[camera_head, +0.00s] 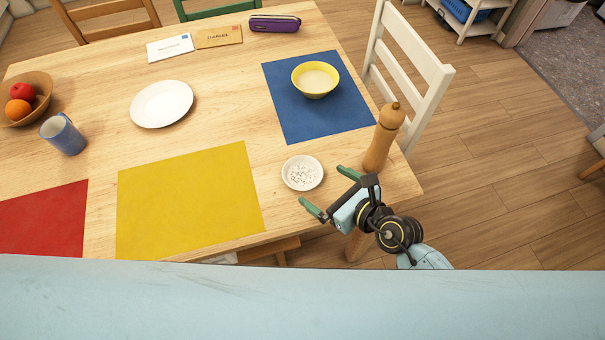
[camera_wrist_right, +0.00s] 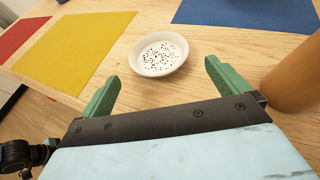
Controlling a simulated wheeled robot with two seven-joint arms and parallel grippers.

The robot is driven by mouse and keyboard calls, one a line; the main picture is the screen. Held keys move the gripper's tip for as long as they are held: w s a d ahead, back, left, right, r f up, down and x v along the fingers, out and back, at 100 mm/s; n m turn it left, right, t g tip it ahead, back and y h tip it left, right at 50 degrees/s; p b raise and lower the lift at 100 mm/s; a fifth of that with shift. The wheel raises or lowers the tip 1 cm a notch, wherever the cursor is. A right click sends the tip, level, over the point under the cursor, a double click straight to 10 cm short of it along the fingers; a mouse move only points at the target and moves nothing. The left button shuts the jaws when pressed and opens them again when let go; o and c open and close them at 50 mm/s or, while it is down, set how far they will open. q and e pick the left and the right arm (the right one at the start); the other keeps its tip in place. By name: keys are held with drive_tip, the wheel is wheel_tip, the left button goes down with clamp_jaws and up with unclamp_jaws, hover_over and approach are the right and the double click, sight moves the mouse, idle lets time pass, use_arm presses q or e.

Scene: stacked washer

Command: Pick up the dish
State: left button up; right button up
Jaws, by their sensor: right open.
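A small white dish (camera_head: 302,173) with dark specks in it stands on the wooden table near its front right corner. It also shows in the right wrist view (camera_wrist_right: 159,54), ahead of and between the fingertips. My right gripper (camera_head: 324,188) is open and empty, its green fingers pointing toward the dish from the table's front edge. In the right wrist view the fingers (camera_wrist_right: 158,78) are spread wide, and the dish lies just beyond them, not gripped. My left gripper is not in view.
A wooden pepper mill (camera_head: 384,138) stands close to the right of the dish and gripper. A yellow bowl (camera_head: 315,80) sits on a blue mat (camera_head: 300,120) behind. A yellow mat (camera_head: 190,200) lies left. A white plate (camera_head: 161,104) and blue mug (camera_head: 63,134) are farther left.

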sight(296, 168)
drive_tip(key=b+x, duration=0.1)
drive_tip(key=x, duration=0.5)
drive_tip(key=shift+s+a+r, duration=0.1)
drive_tip(key=shift+w+a, duration=0.2)
drive_tip(key=c, duration=0.9)
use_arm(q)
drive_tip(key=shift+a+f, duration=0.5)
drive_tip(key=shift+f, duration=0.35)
